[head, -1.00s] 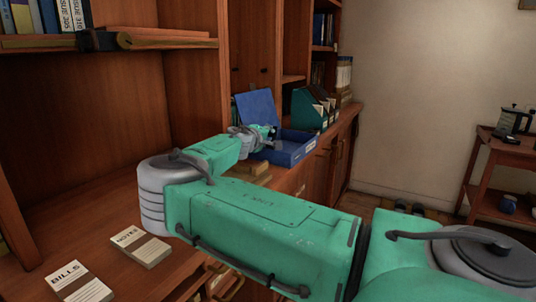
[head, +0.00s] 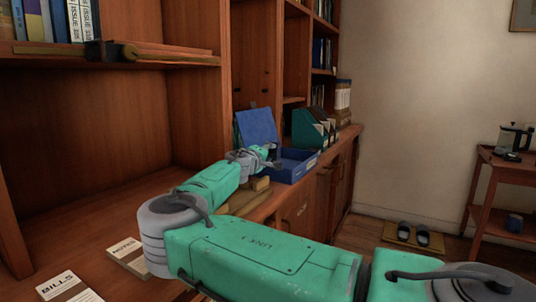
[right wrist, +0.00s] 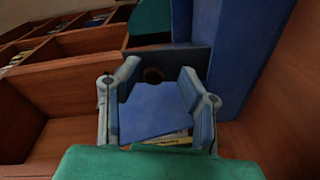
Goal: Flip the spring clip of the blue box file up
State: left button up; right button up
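The blue box file (head: 294,174) stands on the wooden counter with its lid (head: 258,127) raised. My right gripper (head: 271,156) is at the near left side of the box, in front of the lid. In the right wrist view the gripper (right wrist: 155,88) is open, its two fingers apart over the box interior. Between them show a flat blue surface (right wrist: 158,110), a yellowish paper edge (right wrist: 172,138) and a dark round hole in the box wall. The blue lid (right wrist: 245,50) stands close to the right finger. I cannot make out the spring clip. My left gripper is out of view.
Teal magazine files (head: 308,128) stand just behind the box. Wooden blocks (head: 245,196) lie on the counter below my right wrist. A NOTES pad (head: 127,254) and a BILLS pad (head: 66,287) lie at the near left. Shelf uprights rise behind the lid.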

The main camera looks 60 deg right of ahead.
jog(key=shift+r, duration=0.1)
jog(key=s+a, duration=0.1)
jog(key=a, duration=0.6)
jog(key=shift+a+r, duration=0.15)
dwell(0.5)
